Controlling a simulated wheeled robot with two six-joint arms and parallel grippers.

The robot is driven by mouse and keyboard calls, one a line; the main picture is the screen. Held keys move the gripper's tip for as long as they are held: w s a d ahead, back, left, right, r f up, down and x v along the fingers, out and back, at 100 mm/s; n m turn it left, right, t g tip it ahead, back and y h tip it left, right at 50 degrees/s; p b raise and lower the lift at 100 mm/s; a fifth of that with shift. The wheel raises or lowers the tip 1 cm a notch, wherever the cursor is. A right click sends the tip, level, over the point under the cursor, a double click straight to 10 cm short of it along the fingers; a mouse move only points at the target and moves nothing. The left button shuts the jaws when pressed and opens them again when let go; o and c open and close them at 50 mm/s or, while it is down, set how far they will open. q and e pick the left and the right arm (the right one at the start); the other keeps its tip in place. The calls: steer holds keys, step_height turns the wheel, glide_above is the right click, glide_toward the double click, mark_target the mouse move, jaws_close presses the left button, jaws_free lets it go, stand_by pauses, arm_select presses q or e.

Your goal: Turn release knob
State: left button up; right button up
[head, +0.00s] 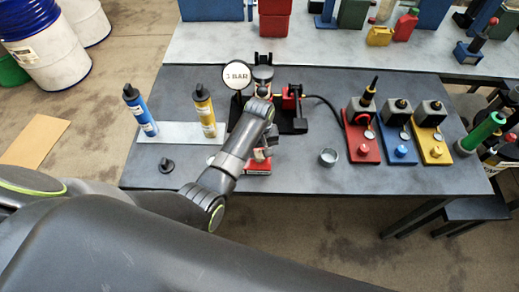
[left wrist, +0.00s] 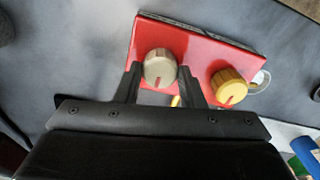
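The red control box (left wrist: 200,58) lies on the grey table, with a beige knob (left wrist: 160,68) and a yellow knob (left wrist: 229,86) on its top, each with a red mark. My left gripper (left wrist: 160,75) is over the box with one finger on each side of the beige knob. A narrow gap seems to show on both sides, so the fingers look open around it. In the head view, the left gripper (head: 262,153) is low over the red box (head: 258,168), which is mostly hidden by my arm. My right gripper is out of view.
Behind my arm stand a "1 BAR" gauge (head: 237,76) and a dark fixture (head: 292,118). Blue (head: 142,112) and yellow (head: 205,110) bottles stand left. A metal ring (head: 329,157) and red (head: 361,140), blue (head: 397,140) and yellow (head: 433,145) stations are right. The front table is fairly clear.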

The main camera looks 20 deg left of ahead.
arm_select(q)
steer(key=c, duration=0.4)
steer(key=shift+o, duration=0.2)
steer(key=shift+m, duration=0.4)
steer(key=m, duration=0.3)
steer(key=shift+m, duration=0.3)
steer(key=m, duration=0.3)
steer(key=shift+m, duration=0.4)
steer(key=m, duration=0.5)
steer(key=shift+m, duration=2.3)
steer(key=o, duration=1)
steer(key=shift+d, duration=0.1)
